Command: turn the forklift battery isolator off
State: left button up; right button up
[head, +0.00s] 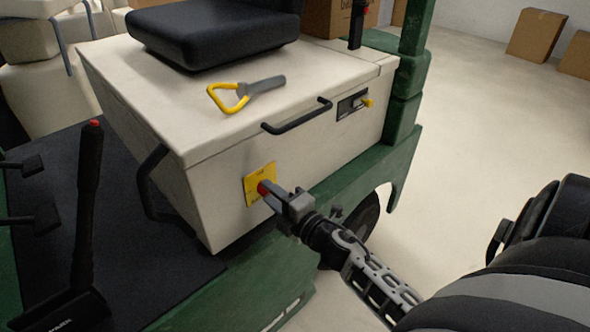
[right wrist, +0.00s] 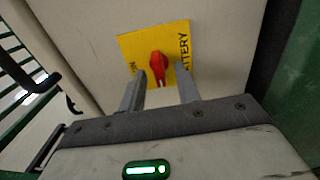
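The battery isolator is a red rotary knob (right wrist: 158,66) on a yellow plate (right wrist: 133,46) with black lettering, part of which reads "BATTERY". In the head view the yellow plate (head: 252,183) sits on the front side of the cream battery cover (head: 215,200), with the red knob (head: 263,188) partly hidden by my gripper. My right gripper (right wrist: 160,82) points at the plate. Its two fingers stand apart, one on each side of the knob's lower part, and I cannot tell whether they touch it. My left gripper is not in view.
A yellow-handled tool (head: 240,93) lies on the cover near the black seat (head: 215,30). A black handle (head: 297,117) and a small yellow-tipped lever (head: 366,102) are on the cover's side. A red-topped lever (head: 90,190) stands left. Floor at right is clear up to cardboard boxes (head: 536,35).

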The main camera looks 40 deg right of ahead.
pick_arm(q)
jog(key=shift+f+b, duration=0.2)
jog(key=shift+b, duration=0.5)
pick_arm(e)
jog(key=s+d, duration=0.1)
jog(key=s, duration=1.4)
jog(key=shift+s, duration=0.15)
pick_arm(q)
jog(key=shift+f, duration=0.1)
pick_arm(e)
jog(key=shift+d, duration=0.1)
